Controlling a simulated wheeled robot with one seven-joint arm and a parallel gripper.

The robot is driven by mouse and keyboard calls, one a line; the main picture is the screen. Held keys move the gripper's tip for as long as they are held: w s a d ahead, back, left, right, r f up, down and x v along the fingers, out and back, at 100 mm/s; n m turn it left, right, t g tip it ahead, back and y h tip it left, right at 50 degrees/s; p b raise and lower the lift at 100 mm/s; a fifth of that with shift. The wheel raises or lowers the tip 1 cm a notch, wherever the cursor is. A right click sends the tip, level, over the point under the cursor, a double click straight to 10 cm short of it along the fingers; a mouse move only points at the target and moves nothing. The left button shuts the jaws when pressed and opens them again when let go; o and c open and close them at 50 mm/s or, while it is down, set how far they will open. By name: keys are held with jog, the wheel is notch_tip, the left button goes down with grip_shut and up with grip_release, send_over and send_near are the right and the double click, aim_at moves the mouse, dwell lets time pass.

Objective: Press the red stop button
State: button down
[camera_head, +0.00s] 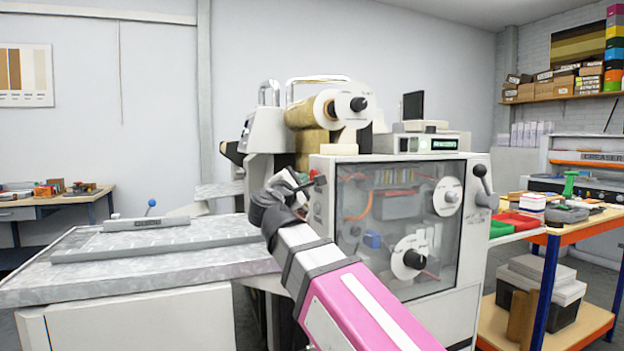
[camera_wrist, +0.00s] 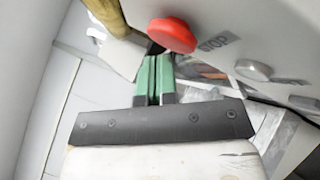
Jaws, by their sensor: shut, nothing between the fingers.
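The red stop button (camera_wrist: 172,36) is a round red mushroom cap on a pale machine panel, with the word STOP printed beside it, in the wrist view. My gripper (camera_wrist: 154,62) is shut and empty, its green fingers together. In the picture its tips lie just below and left of the button; I cannot tell whether they touch it. In the head view my pink and grey arm reaches up to the left side of the machine (camera_head: 400,250), and its dark end (camera_head: 292,184) is at the machine's left edge.
A white knob (camera_wrist: 252,70) sits on the panel right of the STOP label. A bed with a pale patterned top (camera_head: 150,260) extends left of the machine. A lever with a dark ball (camera_head: 479,171) is on its right side. An orange-framed workbench (camera_head: 560,237) stands farther right.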

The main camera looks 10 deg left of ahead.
jog(key=shift+w+d, duration=0.2)
jog(key=shift+d, duration=0.15)
dwell(0.5)
dwell(0.3)
jog(key=shift+s+a, duration=0.45)
jog(key=shift+a, duration=0.25)
jog(key=shift+s+a, duration=0.45)
jog(key=shift+a, duration=0.25)
jog(key=shift+s+a, duration=0.4)
jog(key=shift+a, duration=0.3)
jog(key=shift+s+a, duration=0.45)
jog(key=shift+a, duration=0.25)
